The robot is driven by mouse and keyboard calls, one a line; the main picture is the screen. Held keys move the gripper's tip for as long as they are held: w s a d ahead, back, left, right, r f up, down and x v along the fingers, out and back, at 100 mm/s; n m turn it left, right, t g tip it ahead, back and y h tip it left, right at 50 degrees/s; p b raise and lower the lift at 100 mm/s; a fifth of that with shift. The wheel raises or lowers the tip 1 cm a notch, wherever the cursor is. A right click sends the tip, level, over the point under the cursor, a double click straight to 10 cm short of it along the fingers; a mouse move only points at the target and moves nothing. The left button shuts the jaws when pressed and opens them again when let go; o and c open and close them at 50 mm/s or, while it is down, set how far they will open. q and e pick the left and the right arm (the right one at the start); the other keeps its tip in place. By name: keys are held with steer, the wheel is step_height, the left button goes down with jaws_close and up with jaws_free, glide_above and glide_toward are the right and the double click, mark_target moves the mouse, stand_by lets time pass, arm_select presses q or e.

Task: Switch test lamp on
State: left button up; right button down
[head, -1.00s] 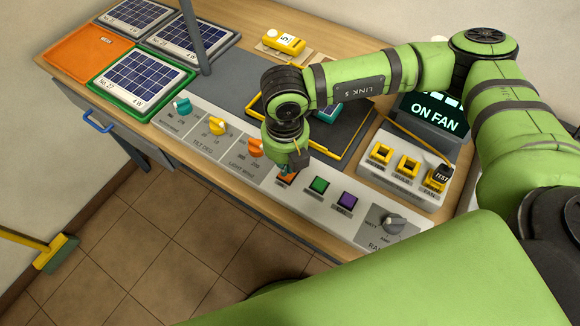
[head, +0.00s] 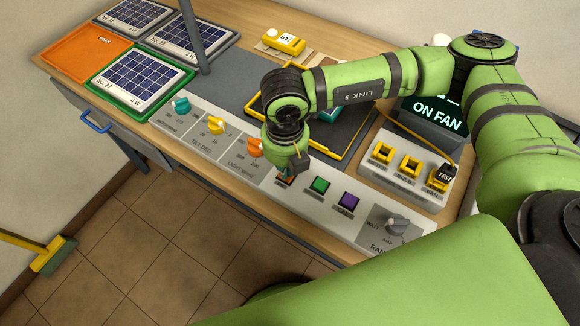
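My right gripper (head: 290,174) points down at the front control strip (head: 266,183). Its narrow fingers look shut and empty. The tip is over or on an orange-red square button (head: 283,181), which it mostly covers; I cannot tell whether it is pressed. A green button (head: 319,186) and a purple button (head: 348,200) sit to its right, clear of the gripper. A grey upright post (head: 196,38) rises from the bench; its top is outside the view, and no lamp head shows. My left gripper is not in view.
Teal (head: 181,104), yellow (head: 215,125) and orange (head: 254,146) knobs stand left of the gripper; a grey range knob (head: 397,224) stands right. A dark display (head: 437,116) reads "ON FAN" behind yellow sockets (head: 410,164). Solar panels (head: 139,78) lie at the left.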

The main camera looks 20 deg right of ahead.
steer(key=shift+r+p, duration=1.6)
steer(key=shift+r, duration=1.85)
